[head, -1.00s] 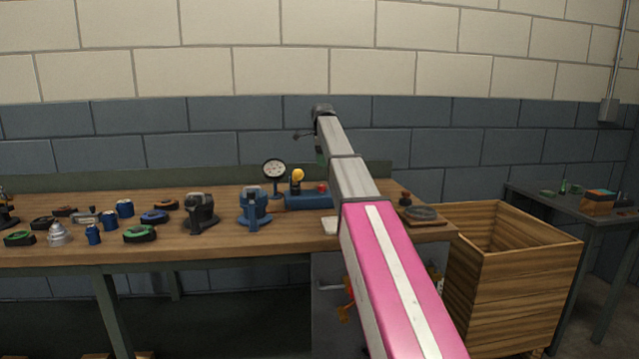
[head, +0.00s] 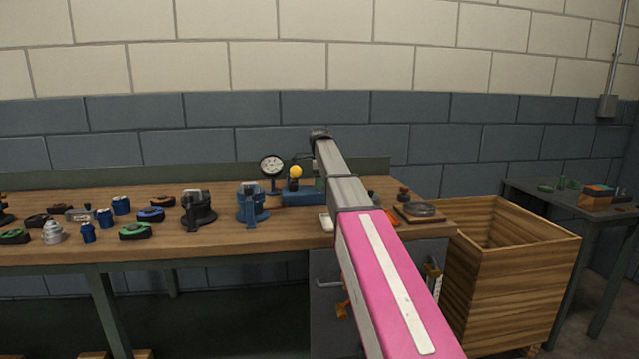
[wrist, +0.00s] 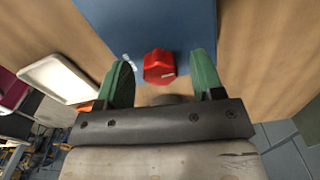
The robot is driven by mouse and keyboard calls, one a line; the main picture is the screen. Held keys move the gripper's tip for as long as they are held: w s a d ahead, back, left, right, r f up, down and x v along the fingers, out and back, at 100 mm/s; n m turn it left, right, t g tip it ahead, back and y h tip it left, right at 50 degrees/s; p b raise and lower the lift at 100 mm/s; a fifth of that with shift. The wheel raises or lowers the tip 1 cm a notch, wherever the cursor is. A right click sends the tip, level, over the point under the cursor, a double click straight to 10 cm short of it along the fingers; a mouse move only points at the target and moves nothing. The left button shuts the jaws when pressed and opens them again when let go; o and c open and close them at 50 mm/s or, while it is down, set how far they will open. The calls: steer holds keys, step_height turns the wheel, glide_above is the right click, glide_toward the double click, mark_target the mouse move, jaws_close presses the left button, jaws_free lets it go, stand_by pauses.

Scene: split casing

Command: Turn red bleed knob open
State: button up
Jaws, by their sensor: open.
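The red bleed knob (wrist: 159,67) shows in the wrist view on the blue block (wrist: 150,22), close to the block's edge. A pale line marks its face. My gripper (wrist: 163,75) is open, with one green finger on each side of the knob and gaps between them and it. In the head view the blue block (head: 300,197) stands on the bench with a round gauge (head: 272,166) and a yellow knob (head: 295,171).
A white tray (wrist: 60,78) lies left of my gripper in the wrist view. On the wooden bench (head: 150,252), a blue vise-like fixture (head: 251,204) and a black one (head: 195,210) stand left of the block. A wooden crate (head: 510,290) stands at the right.

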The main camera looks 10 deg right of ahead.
steer(key=c, duration=0.9)
